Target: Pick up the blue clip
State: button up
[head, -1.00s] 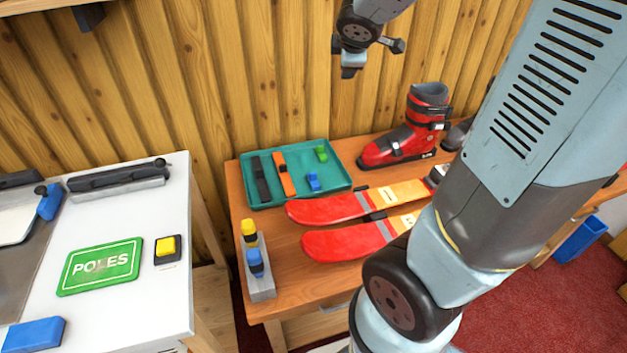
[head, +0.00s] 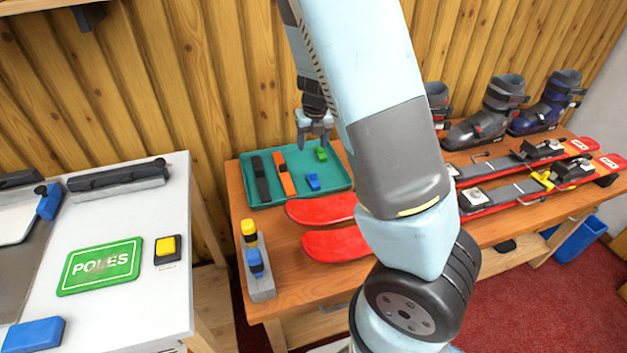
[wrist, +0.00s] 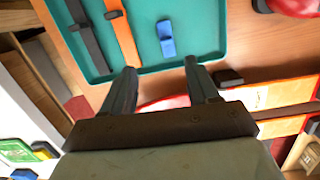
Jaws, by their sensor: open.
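The blue clip (head: 313,181) lies in the teal tray (head: 331,187) on the wooden bench, toward the tray's right front. It also shows in the wrist view (wrist: 166,38), lying on the tray floor beyond my fingertips.
In the tray lie a black strap (head: 261,179), an orange strap (head: 286,174) and a green clip (head: 321,154). Red skis (head: 322,208) lie in front of the tray, partly hidden by my arm. A grey block (head: 262,287) with a yellow and a blue piece stands at the front left.

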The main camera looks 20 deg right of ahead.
aim_at(313, 174)
jog(key=shift+n+g, duration=0.3)
jog(key=f, duration=0.9)
jog(key=shift+w+d+f, duration=0.15)
jog(key=shift+w, duration=0.05)
jog(key=shift+w+d+f, duration=0.15)
jog(key=shift+f, duration=0.7)
jog(key=shift+w+d+f, duration=0.1)
jog(key=shift+w+f, duration=0.05)
jog(key=shift+f, duration=0.7)
jog(key=shift+w+f, duration=0.15)
jog(key=shift+f, duration=0.75)
grip_shut()
jog(key=shift+r, duration=0.1)
